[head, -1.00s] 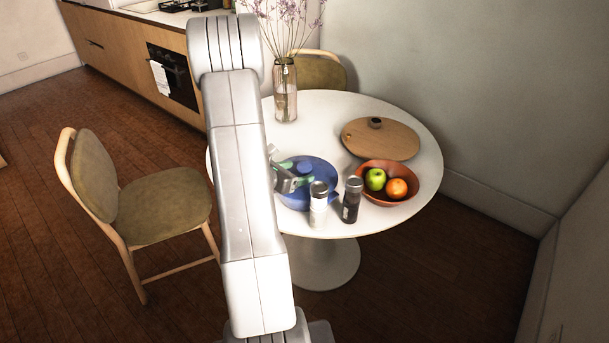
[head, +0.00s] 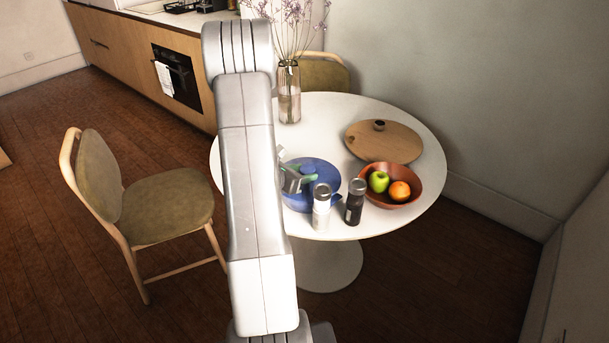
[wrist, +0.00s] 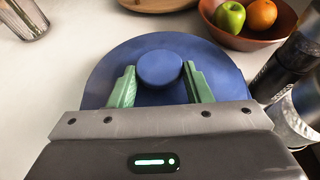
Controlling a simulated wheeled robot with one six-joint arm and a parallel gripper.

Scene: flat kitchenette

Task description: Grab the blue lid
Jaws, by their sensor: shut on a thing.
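The blue lid (head: 324,170) is a round disc with a raised knob, near the front of the white round table. In the wrist view the lid (wrist: 220,62) fills the middle, and its round knob (wrist: 160,68) sits between my two green fingers. My gripper (wrist: 161,82) is shut on the lid by this knob. In the head view my gripper (head: 299,180) is over the left part of the lid, partly hidden by my arm. What lies under the lid is mostly hidden.
A white-bodied shaker (head: 321,210) and a dark shaker (head: 355,205) stand close in front of the lid. A brown bowl (head: 413,187) with an apple and an orange is to the right. A wooden board (head: 385,145) and glass vase (head: 289,100) stand behind.

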